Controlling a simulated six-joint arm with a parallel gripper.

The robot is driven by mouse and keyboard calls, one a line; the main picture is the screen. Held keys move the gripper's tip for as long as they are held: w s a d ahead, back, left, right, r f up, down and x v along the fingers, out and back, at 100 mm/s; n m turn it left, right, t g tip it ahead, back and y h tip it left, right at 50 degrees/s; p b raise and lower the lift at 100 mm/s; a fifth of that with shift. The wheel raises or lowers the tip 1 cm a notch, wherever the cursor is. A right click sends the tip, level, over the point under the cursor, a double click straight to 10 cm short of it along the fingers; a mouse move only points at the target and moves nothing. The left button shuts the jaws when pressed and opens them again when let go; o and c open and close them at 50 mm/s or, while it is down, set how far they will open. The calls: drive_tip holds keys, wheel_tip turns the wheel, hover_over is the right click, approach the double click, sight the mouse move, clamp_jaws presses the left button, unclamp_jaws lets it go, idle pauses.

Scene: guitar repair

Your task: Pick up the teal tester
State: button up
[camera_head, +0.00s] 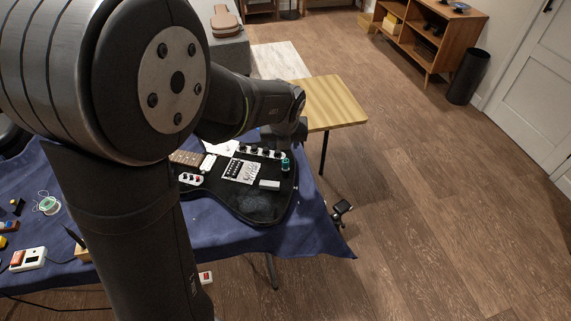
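A small teal cylinder (286,164), the only clearly teal upright item I see, stands on the right part of the black guitar body (262,206). I cannot tell for certain that it is the tester. My gripper (293,134) appears at the end of my arm, just above and behind the teal cylinder in the picture, apart from it. Its fingers are too dark and small to make out, so I cannot see whether it is open or shut.
The guitar lies on a blue cloth (205,216) with a pale block (269,184) and a silver bridge plate (241,171) on it. A white-and-red device (28,258) and a green wire spool (47,204) lie at left. A wooden table (331,102) stands behind. My arm hides the middle.

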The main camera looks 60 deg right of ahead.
approach(286, 161)
drive_tip(key=x, duration=0.5)
drive_tip(key=shift+w+a, duration=0.25)
drive_tip(key=shift+a, duration=0.05)
drive_tip(key=shift+d+x, duration=0.1)
drive_tip(key=shift+x, duration=1.4)
drive_tip(key=shift+d+x, duration=0.15)
drive_tip(key=shift+x, duration=1.35)
drive_tip(key=shift+s, duration=0.25)
clamp_jaws()
